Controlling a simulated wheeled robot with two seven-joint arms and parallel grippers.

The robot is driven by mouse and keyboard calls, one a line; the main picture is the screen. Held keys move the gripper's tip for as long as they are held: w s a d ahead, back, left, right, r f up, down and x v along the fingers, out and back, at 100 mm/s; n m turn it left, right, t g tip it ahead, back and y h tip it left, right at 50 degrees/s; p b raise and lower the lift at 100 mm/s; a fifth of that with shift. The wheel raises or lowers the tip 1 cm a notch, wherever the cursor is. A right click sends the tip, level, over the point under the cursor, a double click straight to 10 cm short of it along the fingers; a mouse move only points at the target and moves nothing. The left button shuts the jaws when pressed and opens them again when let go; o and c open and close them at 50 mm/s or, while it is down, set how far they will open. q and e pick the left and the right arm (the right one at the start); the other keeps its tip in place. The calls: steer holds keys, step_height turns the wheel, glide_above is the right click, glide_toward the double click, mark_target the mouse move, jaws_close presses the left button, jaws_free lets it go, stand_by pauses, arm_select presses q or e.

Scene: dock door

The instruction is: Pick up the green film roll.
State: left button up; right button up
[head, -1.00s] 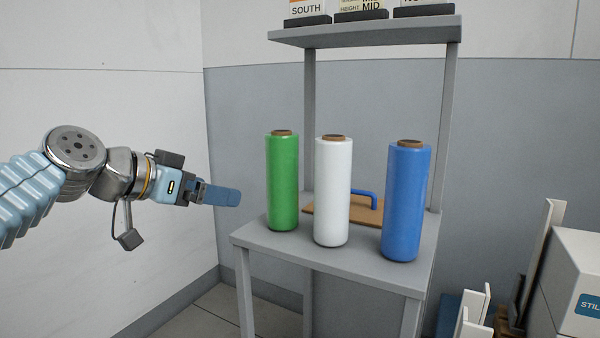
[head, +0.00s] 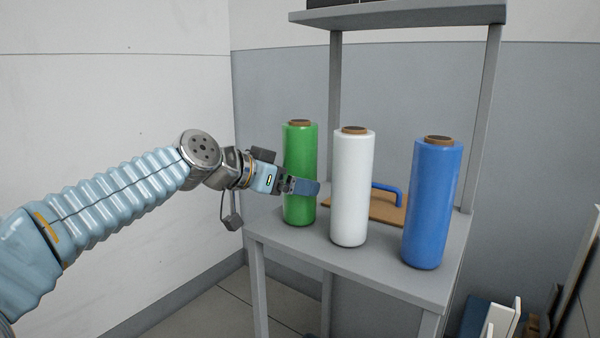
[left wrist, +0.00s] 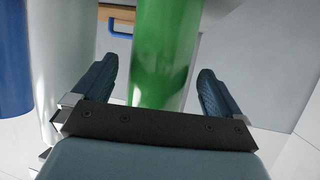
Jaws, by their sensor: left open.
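The green film roll (head: 299,160) stands upright at the left of the grey table, with a brown core end on top. It also shows in the left wrist view (left wrist: 165,50), between the two fingers. My left gripper (head: 306,187) is open at the roll's lower half and overlaps its front in the head view. In the left wrist view my left gripper (left wrist: 160,90) has a finger on each side of the roll, with gaps visible on both sides. My right gripper is not in view.
A white roll (head: 351,190) stands close right of the green one, and a blue roll (head: 432,200) farther right. A brown board with a blue handle (head: 387,190) lies behind. The table (head: 350,262) has a shelf (head: 400,14) above it.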

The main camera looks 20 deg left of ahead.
arm_select(q)
steer(key=shift+x, duration=1.6)
steer(key=shift+r, duration=0.15)
steer(key=c, duration=1.4)
